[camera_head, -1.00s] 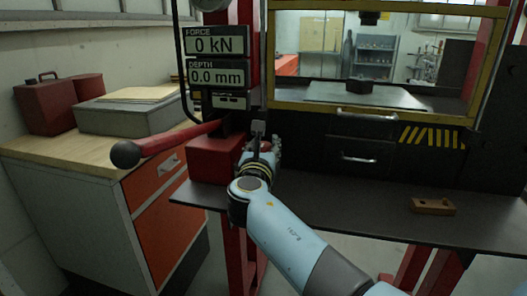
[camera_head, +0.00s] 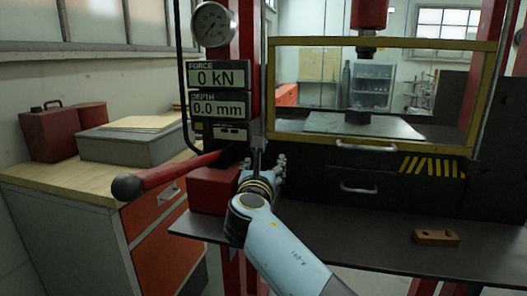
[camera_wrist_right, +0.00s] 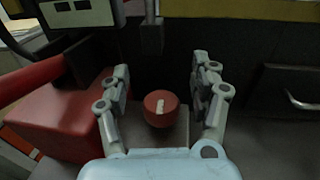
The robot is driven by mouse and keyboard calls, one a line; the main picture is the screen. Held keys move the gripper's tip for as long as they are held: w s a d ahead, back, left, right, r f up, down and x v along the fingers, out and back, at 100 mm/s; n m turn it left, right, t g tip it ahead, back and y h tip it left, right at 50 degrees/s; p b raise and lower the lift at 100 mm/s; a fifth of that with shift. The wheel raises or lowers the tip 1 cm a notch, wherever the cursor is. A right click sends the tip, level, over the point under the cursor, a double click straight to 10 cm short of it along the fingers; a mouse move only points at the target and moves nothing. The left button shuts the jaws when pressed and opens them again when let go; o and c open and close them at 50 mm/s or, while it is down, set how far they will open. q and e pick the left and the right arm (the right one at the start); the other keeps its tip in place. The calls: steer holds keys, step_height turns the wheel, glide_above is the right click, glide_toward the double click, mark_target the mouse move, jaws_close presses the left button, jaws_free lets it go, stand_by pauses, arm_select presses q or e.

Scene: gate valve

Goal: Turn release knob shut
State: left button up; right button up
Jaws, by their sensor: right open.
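The release knob (camera_wrist_right: 161,107) is a round red knob with a pale mark on its face, in the middle of the right wrist view. It sits in front of a grey block, beside the red pump body (camera_wrist_right: 62,122). My right gripper (camera_wrist_right: 160,88) is open, with one finger to each side of the knob and a visible gap on both sides. In the head view my right gripper (camera_head: 265,170) is at the press, right of the red pump body, and the knob is hidden behind it. My left gripper is not in view.
A red lever with a black ball end (camera_head: 127,187) sticks out to the left. Displays (camera_head: 219,75) read 0 kN and 0.0 mm below a round gauge (camera_head: 213,24). A yellow-framed guard (camera_head: 372,41) covers the press. A wooden block (camera_head: 435,238) lies on the dark shelf.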

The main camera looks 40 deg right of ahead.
step_height(320, 180, up, 7)
steer(key=shift+f, duration=0.1)
steer(key=shift+f, duration=0.1)
stand_by(0.6)
